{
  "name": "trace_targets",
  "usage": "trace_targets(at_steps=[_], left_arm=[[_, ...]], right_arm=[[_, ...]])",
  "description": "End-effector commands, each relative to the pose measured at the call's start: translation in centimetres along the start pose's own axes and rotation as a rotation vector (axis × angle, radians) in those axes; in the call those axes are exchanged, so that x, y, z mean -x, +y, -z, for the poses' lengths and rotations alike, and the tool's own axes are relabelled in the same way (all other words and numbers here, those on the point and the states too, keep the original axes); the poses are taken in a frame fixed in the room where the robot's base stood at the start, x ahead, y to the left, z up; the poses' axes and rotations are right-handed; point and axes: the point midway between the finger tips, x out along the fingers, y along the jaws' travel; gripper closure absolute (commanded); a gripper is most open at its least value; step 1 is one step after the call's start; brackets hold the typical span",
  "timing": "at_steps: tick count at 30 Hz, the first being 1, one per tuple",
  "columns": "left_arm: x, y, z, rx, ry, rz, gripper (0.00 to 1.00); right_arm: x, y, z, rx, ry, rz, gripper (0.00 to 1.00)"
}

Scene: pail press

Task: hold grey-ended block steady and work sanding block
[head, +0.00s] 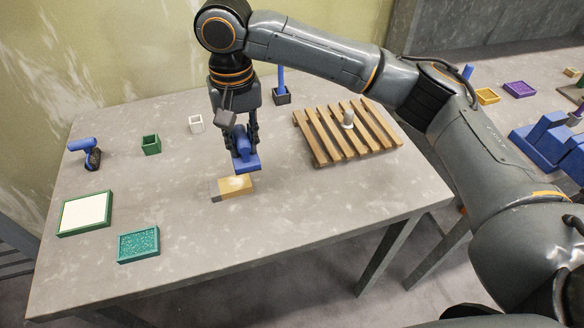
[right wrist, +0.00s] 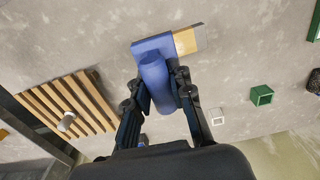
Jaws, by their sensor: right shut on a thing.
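The grey-ended block (head: 238,188) lies flat on the table, tan with a dark grey left end and a pale patch on top. In the right wrist view the block (right wrist: 186,42) is partly hidden behind the sanding block. The blue sanding block (head: 246,166) has a flat base and a thick handle. My right gripper (head: 243,138) is shut on its handle and holds it over the far side of the tan block. The sanding block (right wrist: 155,75) also shows between the fingers in the right wrist view. I cannot tell whether the two blocks touch. My left gripper is not in view.
A slatted wooden rack (head: 325,140) with a small pale object stands to the right. A green-framed white panel (head: 84,214), a teal tray (head: 138,245), a green cup (head: 151,145), a white cup (head: 196,124) and a blue tool (head: 88,148) stand left. The front table is clear.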

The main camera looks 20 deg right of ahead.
Motion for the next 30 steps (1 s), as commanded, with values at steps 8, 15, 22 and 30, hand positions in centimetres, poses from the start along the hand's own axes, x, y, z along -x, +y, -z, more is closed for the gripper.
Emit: trace_targets(at_steps=[8, 15, 22, 30], left_arm=[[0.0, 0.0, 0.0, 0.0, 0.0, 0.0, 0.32], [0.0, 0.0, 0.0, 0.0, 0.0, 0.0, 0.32], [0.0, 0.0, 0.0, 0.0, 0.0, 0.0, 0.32], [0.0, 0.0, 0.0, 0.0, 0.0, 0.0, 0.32]], right_arm=[[1.7, -2.9, 1.2, 0.001, 0.002, -0.013, 1.0], [-0.6, -3.3, 1.2, 0.001, 0.001, -0.015, 1.0], [-3.0, -2.4, 1.3, -0.004, 0.004, -0.014, 1.0], [-1.1, -1.5, 1.3, 0.002, 0.003, -0.012, 1.0]])
